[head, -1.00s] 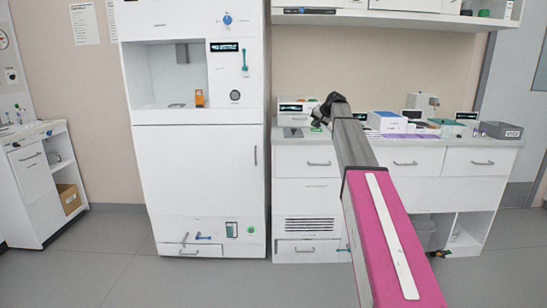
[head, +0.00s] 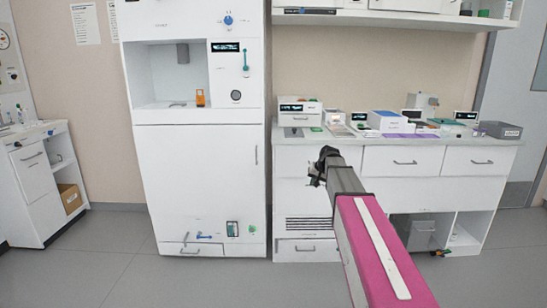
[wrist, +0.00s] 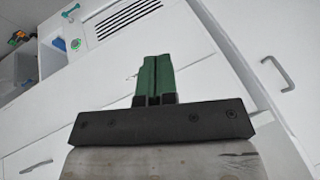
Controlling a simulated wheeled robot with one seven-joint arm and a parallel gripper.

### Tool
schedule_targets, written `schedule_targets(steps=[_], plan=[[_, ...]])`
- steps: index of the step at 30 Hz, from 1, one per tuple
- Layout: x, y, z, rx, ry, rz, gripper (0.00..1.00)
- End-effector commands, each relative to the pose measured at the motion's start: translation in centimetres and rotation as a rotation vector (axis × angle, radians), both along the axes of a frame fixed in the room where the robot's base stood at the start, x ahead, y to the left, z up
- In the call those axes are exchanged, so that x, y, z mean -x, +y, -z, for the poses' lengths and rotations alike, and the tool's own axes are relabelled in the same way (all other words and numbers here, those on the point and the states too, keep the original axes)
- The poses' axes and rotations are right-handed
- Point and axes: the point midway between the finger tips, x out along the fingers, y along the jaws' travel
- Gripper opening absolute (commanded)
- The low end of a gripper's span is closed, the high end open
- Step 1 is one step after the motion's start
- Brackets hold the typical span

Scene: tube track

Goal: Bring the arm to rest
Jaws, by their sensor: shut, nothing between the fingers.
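My gripper (head: 316,180) is at the end of my raised arm, in front of the drawer fronts of the white counter and below its top. In the wrist view its two green fingers (wrist: 154,78) are together, with nothing between them. White cabinet and drawer fronts lie beyond the fingers in that view.
The white counter (head: 440,185) bears several small instruments and boxes, including a dark grey box (head: 500,130). A tall white cabinet (head: 198,190) with an orange item (head: 200,97) in its alcove stands to the left. Grey floor (head: 100,265) is clear in front.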

Motion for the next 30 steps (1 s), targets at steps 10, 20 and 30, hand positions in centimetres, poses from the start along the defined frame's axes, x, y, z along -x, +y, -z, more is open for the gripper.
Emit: schedule_targets(steps=[10,20,30], plan=[[18.6,0.5,13.5,0.165,0.203,-0.056,0.00],[31.7,-0.1,19.5,0.290,0.344,-0.114,0.00],[33.5,-0.2,20.3,0.313,0.367,-0.126,0.00]])
